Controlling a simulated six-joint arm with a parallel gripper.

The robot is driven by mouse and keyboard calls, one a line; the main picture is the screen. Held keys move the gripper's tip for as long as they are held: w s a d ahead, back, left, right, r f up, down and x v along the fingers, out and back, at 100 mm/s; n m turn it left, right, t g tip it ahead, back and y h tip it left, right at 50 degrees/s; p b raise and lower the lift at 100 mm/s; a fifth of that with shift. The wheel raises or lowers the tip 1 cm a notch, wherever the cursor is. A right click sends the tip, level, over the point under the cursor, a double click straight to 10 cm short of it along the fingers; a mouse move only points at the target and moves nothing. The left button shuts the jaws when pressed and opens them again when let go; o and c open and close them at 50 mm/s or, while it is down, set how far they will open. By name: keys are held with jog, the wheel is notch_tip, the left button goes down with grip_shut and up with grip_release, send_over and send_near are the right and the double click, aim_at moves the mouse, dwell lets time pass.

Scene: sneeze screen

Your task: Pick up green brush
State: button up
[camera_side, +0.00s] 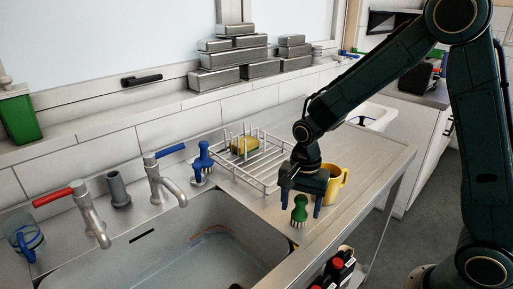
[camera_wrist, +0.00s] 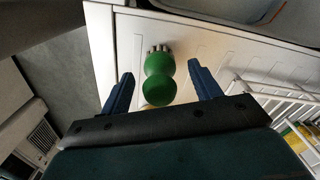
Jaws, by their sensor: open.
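The green brush (camera_side: 299,211) stands upright on the steel counter beside the sink, bristles down. In the wrist view the green brush (camera_wrist: 159,80) shows its round knob and head from above, between the two blue fingers. My gripper (camera_side: 301,203) is above and around the brush in the side view, with a finger on either side. In the wrist view my gripper (camera_wrist: 162,82) is open, with gaps between each finger and the brush. It holds nothing.
A yellow mug (camera_side: 337,184) stands close behind my gripper. A white wire rack (camera_side: 262,172) with a yellow sponge (camera_side: 243,145) is to the left, and a blue brush (camera_side: 203,158) stands by it. The sink (camera_side: 190,240) opens in front. Bottles with red caps (camera_side: 337,264) hang below the counter edge.

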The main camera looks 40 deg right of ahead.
jog(key=shift+f, duration=0.55)
jog(key=c, duration=1.1)
